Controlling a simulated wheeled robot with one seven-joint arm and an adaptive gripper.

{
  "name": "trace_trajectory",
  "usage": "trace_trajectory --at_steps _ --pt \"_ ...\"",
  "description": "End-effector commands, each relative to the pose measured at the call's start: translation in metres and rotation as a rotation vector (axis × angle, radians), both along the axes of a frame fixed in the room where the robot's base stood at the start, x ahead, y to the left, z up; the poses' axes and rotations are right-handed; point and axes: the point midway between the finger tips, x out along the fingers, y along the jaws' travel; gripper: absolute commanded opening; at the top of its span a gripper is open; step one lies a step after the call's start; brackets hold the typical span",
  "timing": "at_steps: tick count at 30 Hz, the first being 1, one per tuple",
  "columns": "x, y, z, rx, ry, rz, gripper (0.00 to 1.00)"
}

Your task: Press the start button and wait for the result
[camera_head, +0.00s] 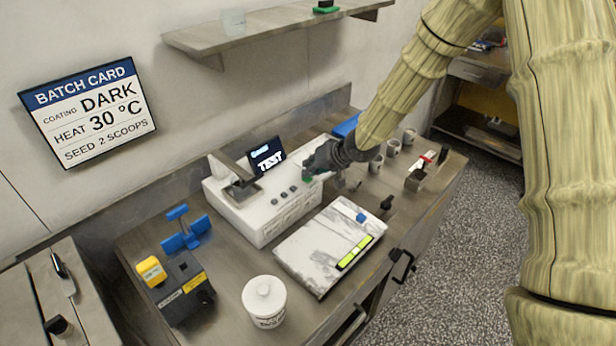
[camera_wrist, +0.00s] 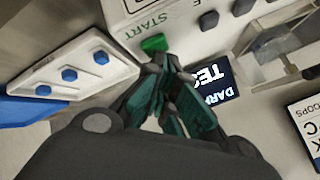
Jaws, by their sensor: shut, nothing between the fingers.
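The white machine (camera_head: 262,218) stands on the bench with a row of dark buttons on its top. Its small screen (camera_head: 266,157) reads TEST; in the wrist view the screen (camera_wrist: 216,82) reads DARK and part of TEST. The green start button (camera_wrist: 154,44) lies beside the printed word START. My gripper (camera_wrist: 164,66) is shut and empty, its fingertips right at the near edge of the green button. I cannot tell whether they touch it. In the head view my gripper (camera_head: 312,172) is over the machine's right end and partly hides the green button (camera_head: 307,178).
A batch card (camera_head: 88,112) on the wall reads DARK, 30 °C, 2 scoops. Several small cups (camera_head: 393,147) stand right of my gripper.

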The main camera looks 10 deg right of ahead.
Motion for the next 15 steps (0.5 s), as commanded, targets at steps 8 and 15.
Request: trace_trajectory --at_steps 8,15 --pt "0.0007 -0.0002 0.0124 0.0 0.0 0.0 0.0" --pt "0.0008 -0.0002 0.0123 0.0 0.0 0.0 0.0"
